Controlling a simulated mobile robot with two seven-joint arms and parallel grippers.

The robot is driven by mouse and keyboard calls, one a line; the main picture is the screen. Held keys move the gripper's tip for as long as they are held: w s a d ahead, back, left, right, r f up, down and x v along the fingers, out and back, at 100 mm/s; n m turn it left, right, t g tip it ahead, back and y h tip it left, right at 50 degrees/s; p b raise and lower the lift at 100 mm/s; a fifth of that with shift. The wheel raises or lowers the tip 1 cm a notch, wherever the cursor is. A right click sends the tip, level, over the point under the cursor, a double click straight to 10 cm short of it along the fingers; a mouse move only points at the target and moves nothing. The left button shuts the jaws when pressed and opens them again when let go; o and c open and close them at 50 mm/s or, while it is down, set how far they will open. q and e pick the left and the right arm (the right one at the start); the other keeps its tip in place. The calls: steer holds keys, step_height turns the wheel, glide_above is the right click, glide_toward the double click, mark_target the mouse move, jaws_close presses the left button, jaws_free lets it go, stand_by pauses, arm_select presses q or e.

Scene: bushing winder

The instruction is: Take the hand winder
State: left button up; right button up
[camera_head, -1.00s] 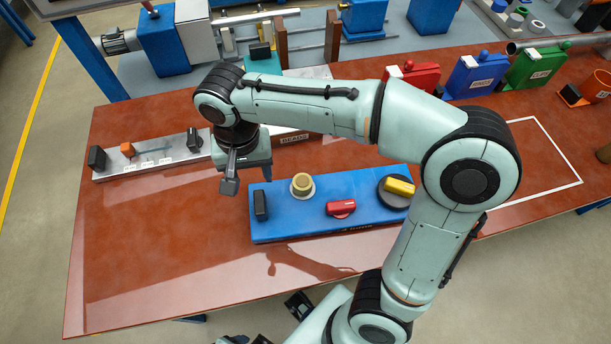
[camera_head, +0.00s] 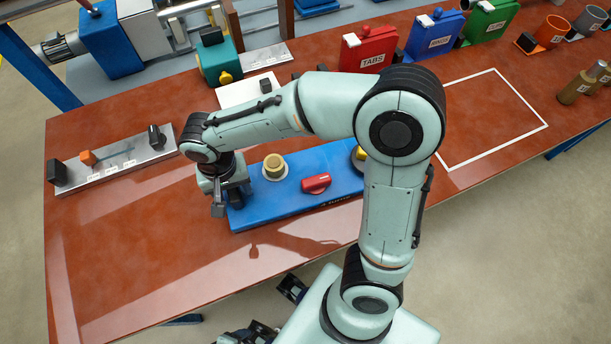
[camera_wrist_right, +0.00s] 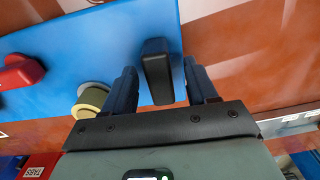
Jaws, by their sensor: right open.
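My right gripper (camera_head: 219,201) is over the left end of the blue board (camera_head: 290,207), pointing down. In the right wrist view the gripper (camera_wrist_right: 160,68) is open, with an upright black block (camera_wrist_right: 157,60) between its fingers. A gap shows on each side of the block. In the head view the gripper hides this block. On the same board are a tan spool (camera_head: 274,166), a red handle-shaped piece (camera_head: 316,183) and a yellow piece, partly behind my arm. No label shows which item is the hand winder. My left gripper does not show clearly.
A grey plate (camera_head: 120,172) with black and orange knobs lies to the left. Behind stand a teal box (camera_head: 218,62) and red (camera_head: 368,48), blue (camera_head: 434,38) and green (camera_head: 490,22) bins. The table's front left and the white-outlined area (camera_head: 490,120) are clear.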

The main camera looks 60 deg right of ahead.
steer(key=shift+f, duration=0.5)
steer(key=shift+c, duration=0.3)
jaws_close()
steer(key=shift+r, duration=0.15)
